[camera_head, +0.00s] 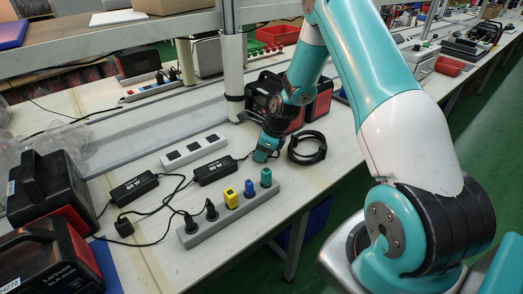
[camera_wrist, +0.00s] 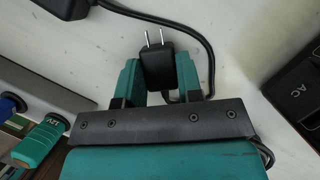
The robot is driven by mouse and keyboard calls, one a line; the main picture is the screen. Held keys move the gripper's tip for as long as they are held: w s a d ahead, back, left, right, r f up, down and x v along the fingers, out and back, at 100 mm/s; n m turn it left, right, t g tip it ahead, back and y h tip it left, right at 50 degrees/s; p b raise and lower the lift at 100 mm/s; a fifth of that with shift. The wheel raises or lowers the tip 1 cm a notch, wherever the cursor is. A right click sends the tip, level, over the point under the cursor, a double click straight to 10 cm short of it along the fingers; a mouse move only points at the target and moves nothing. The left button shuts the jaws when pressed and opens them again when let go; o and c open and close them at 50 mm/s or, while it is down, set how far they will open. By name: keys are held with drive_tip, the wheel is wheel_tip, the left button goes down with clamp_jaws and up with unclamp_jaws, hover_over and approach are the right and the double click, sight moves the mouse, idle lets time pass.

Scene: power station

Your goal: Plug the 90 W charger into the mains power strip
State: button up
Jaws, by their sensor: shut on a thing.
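My gripper (camera_head: 264,155) is low over the bench; in the wrist view (camera_wrist: 156,82) its teal fingers are shut on a black plug (camera_wrist: 157,66) with two bare metal prongs pointing away from the palm. A cord runs from the plug's area past a black brick at the top left. In the head view, one labelled charger brick (camera_head: 215,170) lies just left of my gripper, another (camera_head: 134,188) further left; their wattage labels are hard to read. A white strip (camera_head: 193,151) with dark sockets lies behind the bricks. A grey strip (camera_head: 228,215) in front bears black, yellow, blue and green plugs.
A coiled black cable (camera_head: 306,148) lies right of my gripper. Red-and-black power units stand behind (camera_head: 265,92) and at the left (camera_head: 50,188). The green plug (camera_wrist: 42,143) reads 12V. A black box marked AC (camera_wrist: 300,92) is close at the right in the wrist view.

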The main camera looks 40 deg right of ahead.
drive_tip(key=o, duration=1)
drive_tip(key=v, duration=1.7)
drive_tip(key=shift+d+r, duration=0.1)
drive_tip(key=shift+r, duration=0.15)
